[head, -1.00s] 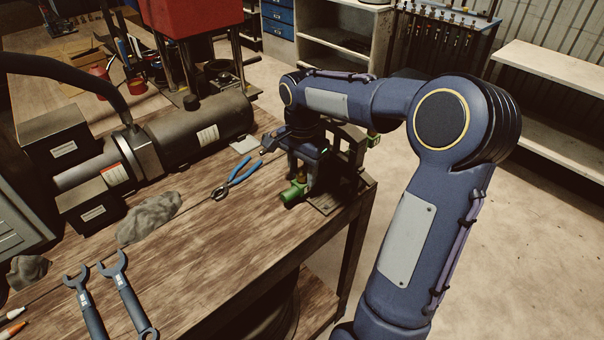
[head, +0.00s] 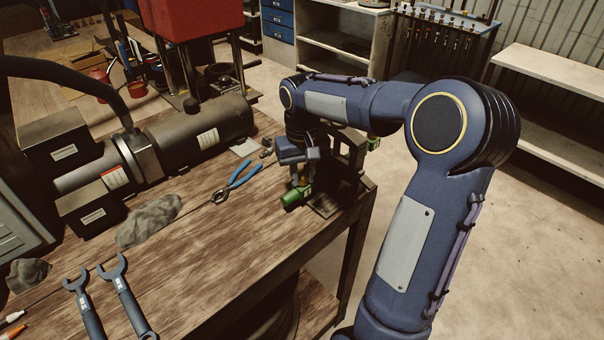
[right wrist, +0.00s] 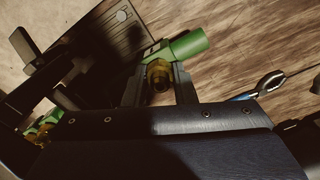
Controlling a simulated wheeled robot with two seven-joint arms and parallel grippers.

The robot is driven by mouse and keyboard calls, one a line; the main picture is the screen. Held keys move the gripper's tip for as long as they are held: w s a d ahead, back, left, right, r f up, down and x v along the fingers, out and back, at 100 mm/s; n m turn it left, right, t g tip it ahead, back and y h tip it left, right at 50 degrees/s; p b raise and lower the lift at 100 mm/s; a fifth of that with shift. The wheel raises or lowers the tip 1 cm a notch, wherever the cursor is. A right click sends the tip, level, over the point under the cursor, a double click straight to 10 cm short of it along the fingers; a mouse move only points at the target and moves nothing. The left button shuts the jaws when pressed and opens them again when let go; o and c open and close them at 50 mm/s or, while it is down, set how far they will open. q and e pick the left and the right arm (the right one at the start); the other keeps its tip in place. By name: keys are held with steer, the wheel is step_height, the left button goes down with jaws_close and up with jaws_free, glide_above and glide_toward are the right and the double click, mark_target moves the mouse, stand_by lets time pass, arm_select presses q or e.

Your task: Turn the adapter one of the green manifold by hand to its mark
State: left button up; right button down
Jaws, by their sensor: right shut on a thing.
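The green manifold (head: 292,196) stands at the right corner of the wooden bench. Its green end also shows in the right wrist view (right wrist: 188,44). My right gripper (head: 302,180) reaches down over it from above. In the right wrist view my right gripper's fingers (right wrist: 158,84) are on both sides of a brass adapter (right wrist: 158,70) on the manifold, shut on it. The gripper body hides part of the adapter, and I cannot make out its mark. My left gripper is not in view.
A dark upright stand (head: 350,160) is close beside my right gripper. Blue-handled pliers (head: 241,176) lie to the left. A grey rag (head: 150,220), two wrenches (head: 122,295) and a large dark cylinder machine (head: 205,130) are also on the bench. The front middle is clear.

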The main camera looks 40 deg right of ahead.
steer(key=n, duration=1.1)
steer(key=shift+n, duration=0.4)
steer(key=n, duration=0.6)
steer(key=shift+n, duration=0.4)
steer(key=n, duration=0.4)
steer(key=shift+s+r+n, duration=0.1)
steer(key=shift+n, duration=0.7)
steer(key=c, duration=1.3)
jaws_free()
steer(key=shift+c, duration=0.2)
steer(key=shift+r, duration=0.1)
